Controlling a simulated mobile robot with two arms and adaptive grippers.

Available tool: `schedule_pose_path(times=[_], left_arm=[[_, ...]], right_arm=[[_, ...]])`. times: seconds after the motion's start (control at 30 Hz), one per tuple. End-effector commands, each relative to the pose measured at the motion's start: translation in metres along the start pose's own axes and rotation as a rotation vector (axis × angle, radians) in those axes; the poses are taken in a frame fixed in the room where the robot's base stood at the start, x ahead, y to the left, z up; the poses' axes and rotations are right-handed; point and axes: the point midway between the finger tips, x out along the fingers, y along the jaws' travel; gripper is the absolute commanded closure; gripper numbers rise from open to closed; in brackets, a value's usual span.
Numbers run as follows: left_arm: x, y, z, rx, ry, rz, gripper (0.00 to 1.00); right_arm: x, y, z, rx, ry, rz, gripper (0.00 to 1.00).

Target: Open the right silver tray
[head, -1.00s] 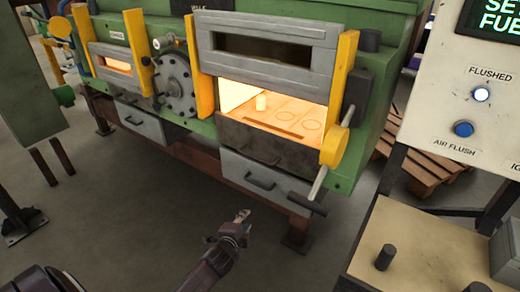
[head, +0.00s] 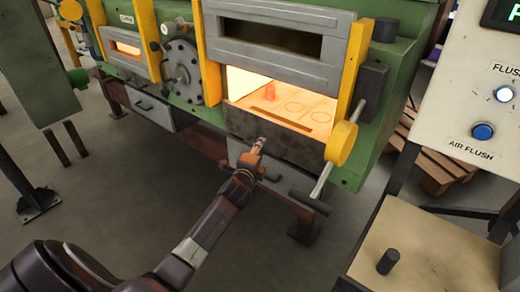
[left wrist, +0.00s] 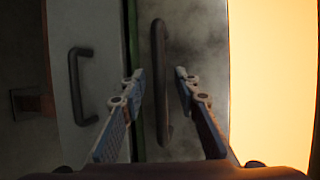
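The right silver tray (head: 235,150) is a grey drawer front below the furnace mouth, partly hidden behind my left gripper (head: 258,145) in the head view. It looks closed. In the left wrist view the silver tray (left wrist: 65,35) is left of the fingers, with its dark handle (left wrist: 80,85) standing clear of them. My left gripper (left wrist: 159,78) is open. Between its fingers in the picture is another bar handle (left wrist: 160,50), on the dark sooty panel (left wrist: 200,40) above the tray; I cannot tell whether they touch. My right gripper is not in view.
The glowing furnace mouth (head: 290,105) holds a small reddish cylinder (head: 270,90). A yellow-hubbed lever (head: 341,143) projects at its right. A left silver tray (head: 150,110) looks closed. A control cabinet (head: 440,190) stands at right. The floor in front is clear.

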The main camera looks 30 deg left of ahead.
Motion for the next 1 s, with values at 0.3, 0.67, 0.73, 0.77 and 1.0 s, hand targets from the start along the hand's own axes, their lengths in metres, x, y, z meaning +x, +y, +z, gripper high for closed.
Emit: schedule_pose_path(times=[0.3,0.67,0.73,0.77,1.0], left_arm=[[0.0048,0.0004,-0.0002,-0.001,0.0,0.001,0.71],[0.0046,0.0007,-0.0001,-0.001,0.0,0.001,1.0],[0.0045,0.0007,-0.0001,-0.001,0.0,0.001,1.0],[0.0045,0.0007,-0.0002,-0.001,0.0,0.001,1.0],[0.0043,0.0009,-0.0001,-0.001,0.0,0.002,1.0]], right_arm=[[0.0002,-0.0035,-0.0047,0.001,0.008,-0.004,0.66],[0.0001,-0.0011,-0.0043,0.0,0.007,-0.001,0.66],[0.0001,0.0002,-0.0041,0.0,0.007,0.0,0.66],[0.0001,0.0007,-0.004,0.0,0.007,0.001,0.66],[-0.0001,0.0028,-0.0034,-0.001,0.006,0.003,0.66]])
